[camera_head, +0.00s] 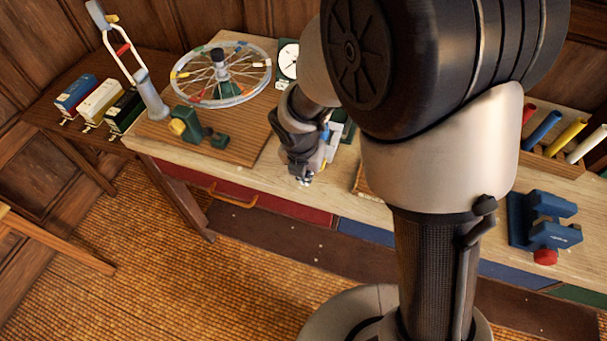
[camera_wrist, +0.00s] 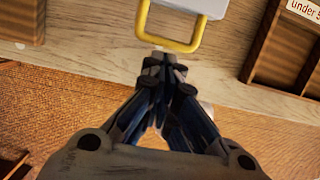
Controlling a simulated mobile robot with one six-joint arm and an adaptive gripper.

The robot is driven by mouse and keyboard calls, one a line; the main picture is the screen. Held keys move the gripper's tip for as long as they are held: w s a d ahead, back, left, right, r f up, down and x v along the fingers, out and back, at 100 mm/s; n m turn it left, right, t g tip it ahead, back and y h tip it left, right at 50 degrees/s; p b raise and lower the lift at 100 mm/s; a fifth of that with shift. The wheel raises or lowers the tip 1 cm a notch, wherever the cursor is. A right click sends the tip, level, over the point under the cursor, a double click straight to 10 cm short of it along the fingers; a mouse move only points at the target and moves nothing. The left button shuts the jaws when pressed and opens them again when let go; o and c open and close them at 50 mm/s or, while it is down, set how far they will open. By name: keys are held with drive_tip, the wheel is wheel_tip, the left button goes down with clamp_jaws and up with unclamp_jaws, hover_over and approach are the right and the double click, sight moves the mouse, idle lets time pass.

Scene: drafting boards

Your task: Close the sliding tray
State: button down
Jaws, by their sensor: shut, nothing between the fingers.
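In the wrist view, a pale grey-white piece (camera_wrist: 195,5) with a yellow U-shaped handle (camera_wrist: 190,45) shows at the top edge, over the wooden bench top. It seems to be the sliding tray; most of it is out of frame.
A wheel on a stand (camera_head: 222,75) and a green clamp with a yellow knob (camera_head: 195,127) stand on a board at left. A blue vise (camera_head: 543,225) and a rack of coloured tubes (camera_head: 555,140) are at right. A red drawer (camera_head: 265,200) sits under the bench top.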

sight(322, 134)
drive_tip(key=shift+w, duration=0.1)
drive_tip(key=shift+w+d+r+p, duration=0.15)
drive_tip(key=shift+w+p, duration=0.15)
drive_tip(key=shift+p, duration=0.15)
drive_tip(key=w+d+p, duration=0.1)
drive_tip(key=w+p, duration=0.2)
drive_tip(key=w+d+p, duration=0.1)
drive_tip(key=w+p, duration=0.2)
drive_tip(key=w, duration=0.1)
drive_tip(key=w+d+p, duration=0.2)
drive_tip(key=w+p, duration=0.2)
drive_tip(key=shift+w+d+f+p, duration=0.2)
drive_tip(key=shift+w+p, duration=0.15)
drive_tip(key=shift+w, duration=0.2)
drive_tip(key=shift+s, duration=0.1)
